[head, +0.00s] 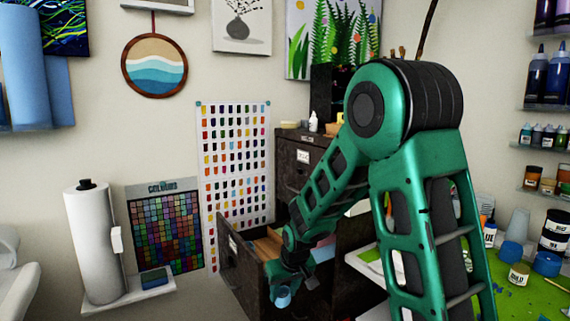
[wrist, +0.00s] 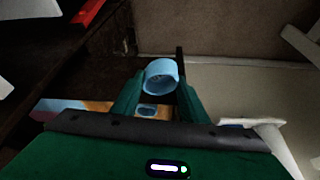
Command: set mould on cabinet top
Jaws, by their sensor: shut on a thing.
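A small light-blue round mould (head: 283,298) is held between the fingertips of my gripper (head: 286,287), low in front of the cabinet's open drawer. In the wrist view the blue mould (wrist: 161,72) sits between the two green fingers (wrist: 160,88), which are shut on it. The dark cabinet (head: 294,170) stands behind my arm against the wall. Its top (head: 300,134) is well above my gripper and partly hidden by my arm.
The drawer (head: 240,268) is pulled out and holds orange-brown items. A white bottle (head: 313,122) and a pale yellow dish (head: 289,124) stand on the cabinet top. A green work surface (head: 525,300) with cups and jars is at the right.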

